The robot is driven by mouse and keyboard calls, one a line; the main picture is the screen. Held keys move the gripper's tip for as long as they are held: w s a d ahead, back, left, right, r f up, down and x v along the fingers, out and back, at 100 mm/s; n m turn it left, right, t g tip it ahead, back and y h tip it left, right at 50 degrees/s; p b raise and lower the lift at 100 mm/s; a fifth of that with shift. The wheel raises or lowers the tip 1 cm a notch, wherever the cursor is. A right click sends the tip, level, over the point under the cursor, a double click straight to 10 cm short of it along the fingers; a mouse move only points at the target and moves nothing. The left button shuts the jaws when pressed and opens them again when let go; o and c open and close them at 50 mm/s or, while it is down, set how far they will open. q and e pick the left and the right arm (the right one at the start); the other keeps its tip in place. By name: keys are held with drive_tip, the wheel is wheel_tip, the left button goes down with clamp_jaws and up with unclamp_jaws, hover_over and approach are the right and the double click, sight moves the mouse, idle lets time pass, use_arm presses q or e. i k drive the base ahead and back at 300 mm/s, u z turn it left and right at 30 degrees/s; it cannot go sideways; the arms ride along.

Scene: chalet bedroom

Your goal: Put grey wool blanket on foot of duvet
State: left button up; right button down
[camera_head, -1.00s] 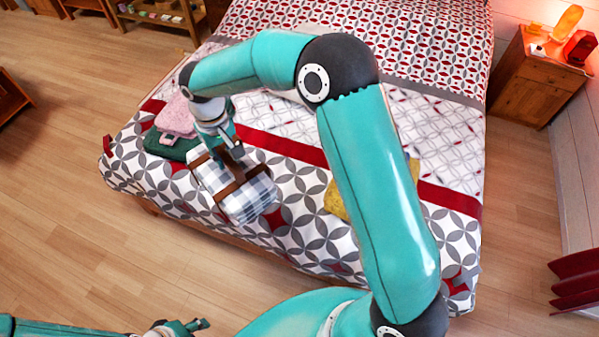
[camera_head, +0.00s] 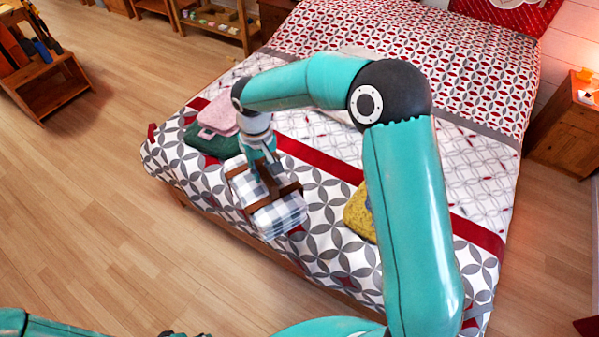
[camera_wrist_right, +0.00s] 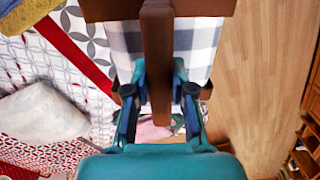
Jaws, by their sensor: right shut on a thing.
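The grey wool blanket (camera_head: 275,214) is a grey-and-white checked bundle in a brown strap carrier with a handle. It is over the foot of the duvet (camera_head: 335,245), near the bed's front edge. I cannot tell whether it touches the duvet. My right gripper (camera_head: 266,172) reaches down from above and is shut on the carrier's handle. In the right wrist view, the brown handle runs between the fingers (camera_wrist_right: 158,95), with the checked cloth (camera_wrist_right: 198,40) behind it. My left gripper (camera_head: 186,334) barely shows at the bottom edge; its jaws are hidden.
A pink folded cloth (camera_head: 218,116) lies on a dark green one (camera_head: 205,142), left of the blanket. A yellow cloth (camera_head: 358,213) lies to the right, partly behind my arm. A wooden nightstand (camera_head: 565,135) stands at right. Wooden floor (camera_head: 90,215) is clear in front.

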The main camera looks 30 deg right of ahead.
sight(298, 170)
drive_tip(key=i, duration=0.85)
drive_tip(key=z, duration=0.05)
